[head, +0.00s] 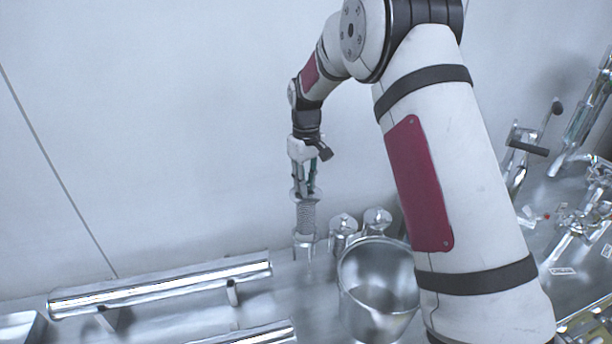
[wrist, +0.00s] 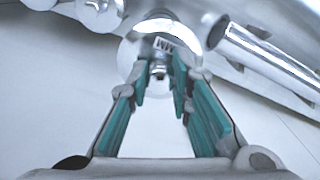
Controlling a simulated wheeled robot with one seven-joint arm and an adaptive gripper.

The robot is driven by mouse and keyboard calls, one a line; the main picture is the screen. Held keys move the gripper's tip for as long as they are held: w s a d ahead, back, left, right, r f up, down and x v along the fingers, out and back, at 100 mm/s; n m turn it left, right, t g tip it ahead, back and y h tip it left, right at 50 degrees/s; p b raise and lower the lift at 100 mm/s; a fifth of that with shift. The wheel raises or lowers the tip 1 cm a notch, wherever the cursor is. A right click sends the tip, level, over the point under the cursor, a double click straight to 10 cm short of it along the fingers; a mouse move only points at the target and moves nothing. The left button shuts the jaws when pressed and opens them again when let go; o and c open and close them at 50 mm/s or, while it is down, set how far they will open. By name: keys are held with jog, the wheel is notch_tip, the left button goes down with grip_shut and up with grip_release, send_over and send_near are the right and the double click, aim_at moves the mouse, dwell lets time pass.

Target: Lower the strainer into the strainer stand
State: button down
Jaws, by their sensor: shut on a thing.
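The strainer (head: 306,216) is a slim ribbed metal cylinder with a round flange at its top. It hangs about upright below my gripper (head: 305,188), which is shut on its top end. In the wrist view, my gripper's green-padded fingers (wrist: 160,88) close around the top, and the shiny round flange (wrist: 133,62) shows beyond them. The strainer stand (head: 304,246) is a short metal cup directly below the strainer in the head view. The strainer's lower end meets or overlaps the stand there; I cannot tell how far inside it is.
Two small lidded metal canisters (head: 343,228) and a large open metal pot (head: 352,285) stand to the right of the stand. A long metal tube on supports (head: 160,288) lies to the left. The pale wall is close behind. Metal fittings (head: 580,220) crowd the far right.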

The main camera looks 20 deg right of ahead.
aim_at(306, 223)
jog(key=shift+f+b, duration=1.75)
jog(key=shift+f, duration=5.3)
jog(key=shift+f, duration=0.3)
jog(key=c, duration=1.4)
grip_release()
jog(key=shift+o, duration=0.2)
